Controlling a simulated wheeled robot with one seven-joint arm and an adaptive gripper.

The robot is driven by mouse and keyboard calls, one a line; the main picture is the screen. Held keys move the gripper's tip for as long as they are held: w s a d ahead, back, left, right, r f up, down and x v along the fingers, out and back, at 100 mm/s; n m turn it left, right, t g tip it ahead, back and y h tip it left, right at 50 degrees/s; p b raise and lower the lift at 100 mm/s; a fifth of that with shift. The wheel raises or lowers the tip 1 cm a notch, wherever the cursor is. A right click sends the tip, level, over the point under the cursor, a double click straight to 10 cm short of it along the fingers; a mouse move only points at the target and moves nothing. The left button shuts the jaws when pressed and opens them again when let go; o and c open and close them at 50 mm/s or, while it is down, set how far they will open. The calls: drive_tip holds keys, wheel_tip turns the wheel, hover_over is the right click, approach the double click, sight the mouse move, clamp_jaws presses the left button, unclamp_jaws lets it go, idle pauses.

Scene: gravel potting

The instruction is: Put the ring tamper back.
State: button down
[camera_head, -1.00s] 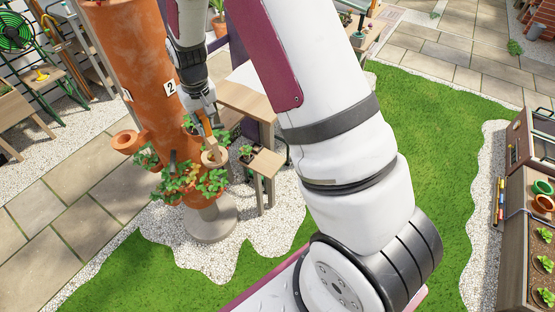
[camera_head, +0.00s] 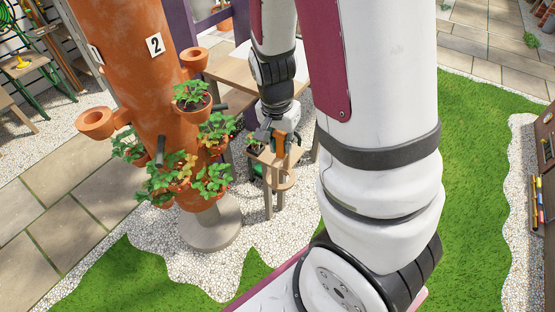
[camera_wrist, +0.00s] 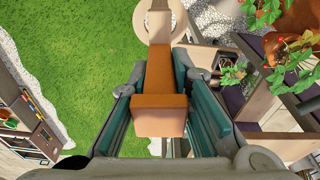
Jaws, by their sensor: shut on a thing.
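My gripper (camera_head: 276,138) is shut on the orange-brown handle of the ring tamper (camera_wrist: 160,75). In the wrist view, the handle lies between both teal-sided fingers and the pale ring shows beyond it at the top. In the head view, the tamper hangs below my gripper with its ring (camera_head: 292,181) at the lower end. It overlaps the small wooden stand (camera_head: 262,156) right of the planter. I cannot tell whether the tamper touches the stand.
The terracotta tower planter (camera_head: 135,85), with several planted cups, stands just left of my gripper. A wooden table (camera_head: 233,75) is behind. A small potted plant (camera_head: 253,141) is at the stand. Grass lies to the right.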

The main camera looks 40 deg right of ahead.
drive_tip(key=shift+s+d+f+m+b, duration=0.15)
drive_tip(key=shift+s+f+m+b, duration=0.35)
drive_tip(key=shift+f, duration=0.25)
drive_tip(key=shift+w+d+f, duration=0.1)
drive_tip(key=shift+d, duration=0.05)
drive_tip(key=w+d+f+b, duration=0.3)
drive_tip(key=w+d, duration=0.6)
drive_tip(key=w, duration=0.3)
drive_tip(key=shift+w+f, duration=0.15)
drive_tip(key=shift+f, duration=0.75)
drive_tip(key=shift+d+f, duration=0.1)
drive_tip(key=shift+f, duration=0.15)
drive_tip(key=c, duration=1.5)
unclamp_jaws()
drive_tip(key=shift+c, duration=0.2)
drive_tip(key=shift+o, duration=0.3)
